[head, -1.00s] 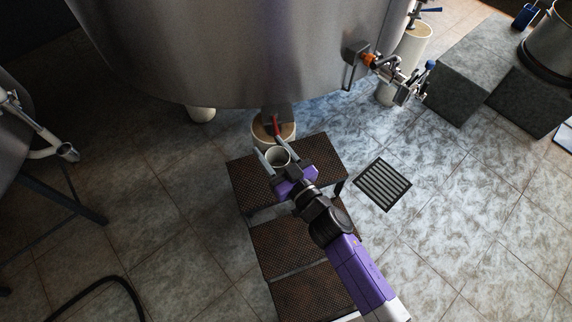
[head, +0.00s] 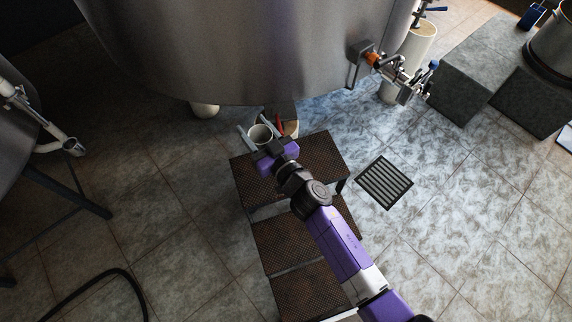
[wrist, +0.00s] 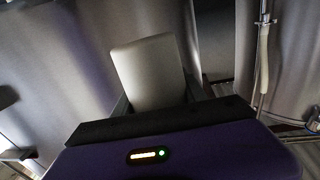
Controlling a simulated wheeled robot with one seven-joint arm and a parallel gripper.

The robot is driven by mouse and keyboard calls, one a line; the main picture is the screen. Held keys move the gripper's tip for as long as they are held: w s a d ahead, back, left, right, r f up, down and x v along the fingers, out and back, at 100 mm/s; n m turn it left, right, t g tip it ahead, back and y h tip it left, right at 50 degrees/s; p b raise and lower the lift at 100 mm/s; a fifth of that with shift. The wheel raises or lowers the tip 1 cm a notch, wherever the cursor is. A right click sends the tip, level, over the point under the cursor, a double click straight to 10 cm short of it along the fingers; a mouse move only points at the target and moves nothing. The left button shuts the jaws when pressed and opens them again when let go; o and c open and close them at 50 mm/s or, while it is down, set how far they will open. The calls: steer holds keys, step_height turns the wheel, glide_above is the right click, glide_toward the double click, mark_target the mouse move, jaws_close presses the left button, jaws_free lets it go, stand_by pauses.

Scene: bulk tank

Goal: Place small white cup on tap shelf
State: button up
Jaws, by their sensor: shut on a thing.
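The small white cup (head: 260,132) is held between the fingers of my gripper (head: 257,130), above the far end of the brown perforated steps and close to the underside of the steel tank (head: 250,50). In the wrist view the cup (wrist: 148,72) shows as a pale, tapered body, slightly tilted in the picture, between the jaws. My gripper is shut on it. A tap assembly (head: 395,75) with an orange part and blue handle sits on the tank's right side. A metal bracket (head: 355,58) stands beside it. I cannot tell which surface is the tap shelf.
The brown perforated steps (head: 325,150) lie below my arm. A pale round container (head: 291,128) with a red part near it is partly hidden behind my gripper. A floor drain (head: 384,182), dark blocks (head: 465,90) and a black hose (head: 95,275) lie around.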

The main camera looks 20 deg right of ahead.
step_height(320, 180, down, 20)
steer(key=b, duration=1.7)
steer(key=shift+f, duration=0.2)
steer(key=o, duration=1.5)
steer(key=shift+r, duration=0.15)
steer(key=p+v, duration=0.2)
steer(key=v, duration=1)
steer(key=shift+p, duration=0.4)
